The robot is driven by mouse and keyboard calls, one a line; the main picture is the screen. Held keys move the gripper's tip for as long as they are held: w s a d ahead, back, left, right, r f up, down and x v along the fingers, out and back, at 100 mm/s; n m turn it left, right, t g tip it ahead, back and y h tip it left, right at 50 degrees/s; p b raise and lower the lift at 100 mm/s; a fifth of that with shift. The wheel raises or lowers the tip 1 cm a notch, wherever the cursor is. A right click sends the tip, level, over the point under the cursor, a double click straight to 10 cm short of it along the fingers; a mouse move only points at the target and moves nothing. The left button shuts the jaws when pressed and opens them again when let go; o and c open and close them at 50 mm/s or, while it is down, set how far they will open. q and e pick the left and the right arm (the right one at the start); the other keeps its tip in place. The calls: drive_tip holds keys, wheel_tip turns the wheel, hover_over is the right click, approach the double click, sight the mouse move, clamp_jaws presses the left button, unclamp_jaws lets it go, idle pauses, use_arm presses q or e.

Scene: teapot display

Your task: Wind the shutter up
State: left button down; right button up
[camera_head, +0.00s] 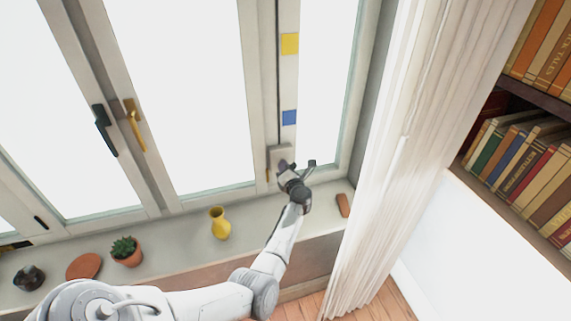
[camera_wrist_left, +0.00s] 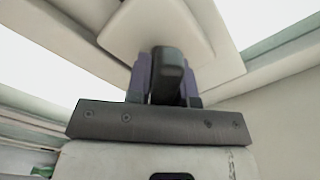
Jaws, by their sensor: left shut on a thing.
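A pale winder box (camera_head: 280,155) sits low on the window post beside a narrow dark vertical line. It also shows as a pale rounded block (camera_wrist_left: 155,28) at the top of the left wrist view. My left gripper (camera_head: 291,174) is at this box, its arm reaching up from below. In the left wrist view, its purple fingers (camera_wrist_left: 166,92) are shut on a dark handle (camera_wrist_left: 167,68) in front of the box. The gripper largely hides the handle in the head view. The window panes are bright white, and no shutter can be made out. My right gripper is not in view.
The sill holds a yellow vase (camera_head: 219,223), a potted succulent (camera_head: 126,250) and a reddish-brown block (camera_head: 343,205). A white curtain (camera_head: 395,150) hangs to the right, before bookshelves.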

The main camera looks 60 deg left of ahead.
use_arm(q)
drive_tip(key=m+p, duration=0.2)
drive_tip(key=m, duration=0.2)
drive_tip(key=shift+r+m+p, duration=0.15)
drive_tip(key=shift+m+p, duration=0.25)
drive_tip(key=m+p, duration=0.1)
drive_tip(key=m, duration=0.1)
drive_tip(key=shift+m, duration=0.3)
drive_tip(key=m+p, duration=0.2)
drive_tip(key=m, duration=0.3)
drive_tip(key=shift+p, duration=0.3)
drive_tip(key=shift+f+m+p, duration=0.2)
drive_tip(key=shift+m+p, duration=0.2)
drive_tip(key=shift+m, duration=0.8)
drive_tip(key=shift+m, duration=0.3)
drive_tip(key=c, duration=1)
unclamp_jaws()
drive_tip(key=shift+d, duration=0.1)
